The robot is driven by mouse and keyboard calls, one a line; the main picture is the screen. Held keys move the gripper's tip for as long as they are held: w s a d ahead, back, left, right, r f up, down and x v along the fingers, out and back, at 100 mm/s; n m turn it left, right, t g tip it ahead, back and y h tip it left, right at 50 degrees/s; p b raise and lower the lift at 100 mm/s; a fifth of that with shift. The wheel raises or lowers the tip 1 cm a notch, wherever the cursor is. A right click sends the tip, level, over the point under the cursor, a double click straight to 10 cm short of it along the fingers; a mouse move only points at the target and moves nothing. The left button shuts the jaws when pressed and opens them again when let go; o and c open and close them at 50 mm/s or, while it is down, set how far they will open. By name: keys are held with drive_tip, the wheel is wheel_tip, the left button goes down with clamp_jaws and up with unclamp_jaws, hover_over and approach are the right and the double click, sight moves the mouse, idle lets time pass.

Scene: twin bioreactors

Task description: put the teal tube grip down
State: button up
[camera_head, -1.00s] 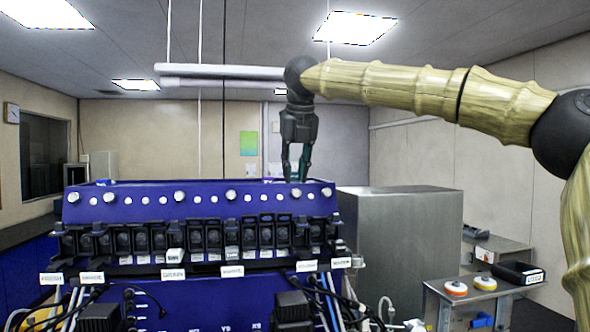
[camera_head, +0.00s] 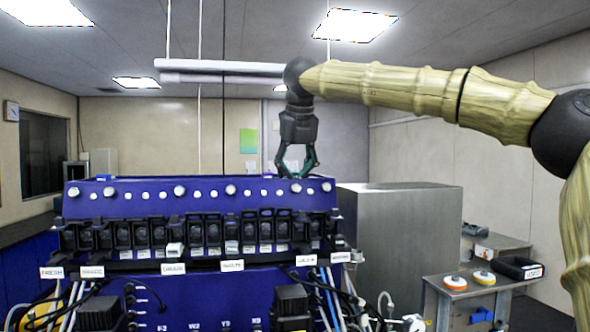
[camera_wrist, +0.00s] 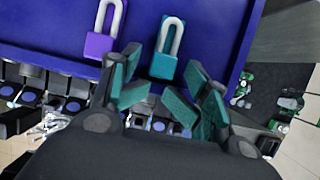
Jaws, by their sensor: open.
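The teal tube grip (camera_wrist: 163,66) is a teal block with a pale U-shaped tube loop. In the wrist view it lies on the blue top of the bioreactor housing (camera_head: 140,206). My gripper (camera_head: 296,172) is over the right part of that top, pointing down, its teal-padded fingers spread open. In the wrist view the fingers (camera_wrist: 164,88) are on either side of the grip's near end, with a gap on each side, and hold nothing.
A purple tube grip (camera_wrist: 99,45) with a similar loop lies left of the teal one. White knobs line the housing's front. A grey metal cabinet (camera_head: 405,240) stands to the right. A side cart (camera_head: 470,285) holds an orange and a yellow round item and a black tray.

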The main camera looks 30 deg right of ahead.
drive_tip(key=shift+r, duration=0.25)
drive_tip(key=shift+w+r+p, duration=0.15)
drive_tip(key=shift+r+p, duration=0.4)
drive_tip(key=shift+r, duration=0.05)
drive_tip(key=b+v, duration=0.5)
drive_tip(key=v, duration=0.7)
